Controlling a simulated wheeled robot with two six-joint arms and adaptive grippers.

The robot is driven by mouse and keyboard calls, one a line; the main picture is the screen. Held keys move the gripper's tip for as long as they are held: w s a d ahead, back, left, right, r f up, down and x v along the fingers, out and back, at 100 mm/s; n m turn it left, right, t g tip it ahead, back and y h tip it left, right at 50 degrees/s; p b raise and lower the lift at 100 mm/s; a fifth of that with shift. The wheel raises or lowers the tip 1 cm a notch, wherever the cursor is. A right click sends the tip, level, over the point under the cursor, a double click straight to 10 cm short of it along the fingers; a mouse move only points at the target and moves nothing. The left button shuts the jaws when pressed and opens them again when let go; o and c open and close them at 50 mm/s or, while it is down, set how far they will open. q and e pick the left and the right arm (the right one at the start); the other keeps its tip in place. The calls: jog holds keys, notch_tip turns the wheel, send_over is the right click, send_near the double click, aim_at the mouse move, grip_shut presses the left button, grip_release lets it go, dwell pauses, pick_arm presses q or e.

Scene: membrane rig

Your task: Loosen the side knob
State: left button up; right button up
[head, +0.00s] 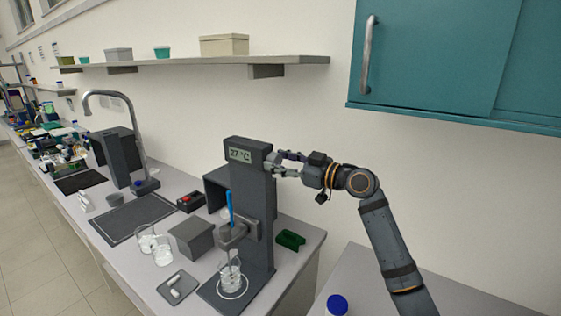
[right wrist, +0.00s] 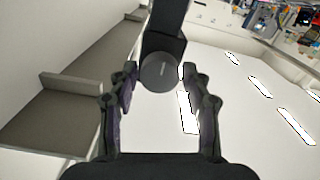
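The rig is a dark grey column (head: 255,200) with a small display reading about 27 °C near its top. In the right wrist view the side knob (right wrist: 159,72) is a round dark disc with a short light mark, on the side of the dark column (right wrist: 165,25). My right gripper (head: 275,164) is at the column's upper right side in the head view. Its fingers are apart, with the knob seen between the fingertips and narrow gaps at each side. Contact is not visible. In the head view the fingers largely hide the knob. My left gripper is not in view.
A glass beaker (head: 232,281) stands on the rig's base under a holder with a blue stick (head: 230,207). A green piece (head: 290,240) lies right of the column. A teal cabinet (head: 430,60) hangs above right, and a shelf (head: 200,66) runs along the wall.

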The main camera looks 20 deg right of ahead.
jog(key=c, duration=0.7)
jog(key=shift+f+n+b, duration=0.2)
jog(key=shift+n+b, duration=0.1)
jog(key=shift+b, duration=0.4)
jog(key=n+b, duration=0.6)
jog(key=b, duration=0.2)
jog(key=shift+f+b, duration=0.1)
jog(key=shift+b, duration=0.2)
jog(key=n+b, duration=0.2)
jog(key=n, duration=0.1)
jog(key=n+b, duration=0.1)
jog(key=n, duration=0.1)
jog(key=shift+n+b, duration=0.3)
jog(key=shift+n, duration=0.1)
jog(key=n+b, duration=0.2)
jog(key=n, duration=0.3)
jog(key=shift+n, duration=0.4)
